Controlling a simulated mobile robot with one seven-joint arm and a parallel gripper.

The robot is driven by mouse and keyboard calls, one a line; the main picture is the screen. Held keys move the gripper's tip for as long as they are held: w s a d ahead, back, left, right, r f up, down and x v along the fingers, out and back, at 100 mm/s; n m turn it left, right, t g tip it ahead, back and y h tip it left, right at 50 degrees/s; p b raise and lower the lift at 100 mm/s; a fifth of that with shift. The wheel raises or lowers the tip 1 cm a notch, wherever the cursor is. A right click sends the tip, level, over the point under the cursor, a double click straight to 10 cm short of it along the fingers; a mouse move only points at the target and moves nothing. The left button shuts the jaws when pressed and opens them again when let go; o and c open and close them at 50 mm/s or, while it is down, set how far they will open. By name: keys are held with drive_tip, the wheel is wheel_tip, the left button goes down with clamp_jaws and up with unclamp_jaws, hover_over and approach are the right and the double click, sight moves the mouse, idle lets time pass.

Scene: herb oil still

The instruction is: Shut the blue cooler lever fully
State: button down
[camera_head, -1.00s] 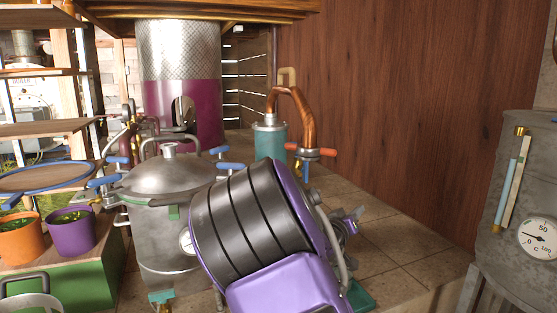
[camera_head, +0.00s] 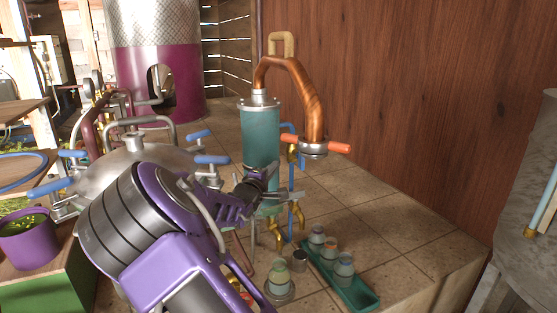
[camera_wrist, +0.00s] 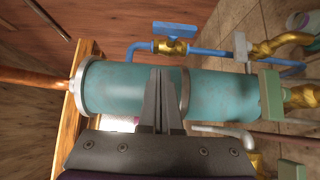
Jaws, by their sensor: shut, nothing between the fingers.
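The teal cooler cylinder (camera_head: 260,140) stands upright on the tiled bench. It fills the middle of the wrist view (camera_wrist: 120,88). A blue lever (camera_wrist: 174,29) sits on a brass valve in the blue pipe (camera_wrist: 205,47) beside the cylinder; it looks roughly in line with that pipe. In the head view the lever is mostly hidden behind the cylinder, and only parts of the blue pipe (camera_head: 291,180) show. My gripper (camera_wrist: 160,72) is shut and empty, its fingertips in front of the cylinder, apart from the lever. In the head view my gripper (camera_head: 272,182) is by the cylinder's lower part.
A copper pipe (camera_head: 312,90) with an orange-handled clamp (camera_head: 314,146) arches from the cooler's top. Brass taps (camera_head: 298,213) are low beside it. A green tray (camera_head: 352,287) with small jars stands in front. A steel pot (camera_head: 130,170) with blue handles is left.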

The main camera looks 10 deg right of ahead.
sight(302, 158)
drive_tip(key=w+d+b, duration=0.1)
drive_tip(key=w+d, duration=0.3)
drive_tip(key=w+d+b, duration=0.1)
drive_tip(key=w+d, duration=0.3)
drive_tip(key=d, duration=0.1)
drive_tip(key=shift+w+d, duration=0.1)
drive_tip(key=shift+r, duration=0.1)
drive_tip(key=shift+d+r+p, duration=0.1)
drive_tip(key=shift+p, duration=0.35)
drive_tip(key=shift+m+g, duration=0.3)
